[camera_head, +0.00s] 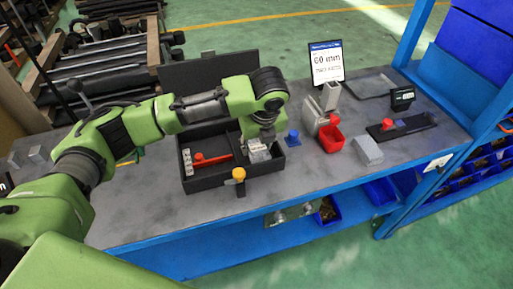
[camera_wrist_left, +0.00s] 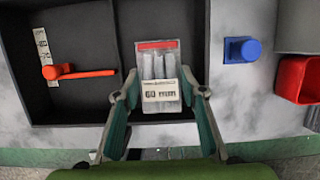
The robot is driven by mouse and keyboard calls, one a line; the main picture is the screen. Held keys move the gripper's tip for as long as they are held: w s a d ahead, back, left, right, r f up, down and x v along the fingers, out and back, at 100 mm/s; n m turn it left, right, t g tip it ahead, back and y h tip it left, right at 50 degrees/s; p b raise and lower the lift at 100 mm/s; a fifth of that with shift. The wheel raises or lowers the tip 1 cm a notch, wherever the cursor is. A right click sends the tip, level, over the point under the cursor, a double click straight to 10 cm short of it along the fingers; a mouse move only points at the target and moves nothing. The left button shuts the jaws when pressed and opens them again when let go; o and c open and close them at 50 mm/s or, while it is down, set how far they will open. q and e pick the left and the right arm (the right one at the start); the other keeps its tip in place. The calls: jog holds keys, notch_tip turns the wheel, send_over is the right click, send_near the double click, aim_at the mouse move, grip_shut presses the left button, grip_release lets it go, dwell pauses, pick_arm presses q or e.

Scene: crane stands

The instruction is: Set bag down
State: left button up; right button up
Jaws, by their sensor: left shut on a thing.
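A clear bag (camera_wrist_left: 158,68) of grey pieces has a red top strip and a white "60 mm" label. My left gripper (camera_wrist_left: 160,96) is shut on it, one finger at each side of its near part. In the head view the bag (camera_head: 258,154) is at the right compartment of the open black case (camera_head: 217,188), under my left gripper (camera_head: 260,143). The case also shows in the wrist view (camera_wrist_left: 80,118). I cannot tell whether the bag touches the case floor. My right gripper is not in view.
The case's left compartment holds a red-handled tool (camera_head: 212,159). To the right stand a blue block (camera_head: 292,138), a red bin (camera_head: 331,138), a grey block (camera_head: 368,151) and a "60 mm" sign (camera_head: 326,64). The bench front left of the case is clear.

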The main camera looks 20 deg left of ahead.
pick_arm(q)
notch_tip(320, 180, down, 2)
jog(key=o, duration=1)
jog(key=shift+f, duration=0.15)
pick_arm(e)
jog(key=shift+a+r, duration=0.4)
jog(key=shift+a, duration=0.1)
pick_arm(q)
jog(key=v, duration=1.2)
jog(key=shift+s+a+b, duration=0.1)
jog(key=shift+b, duration=0.3)
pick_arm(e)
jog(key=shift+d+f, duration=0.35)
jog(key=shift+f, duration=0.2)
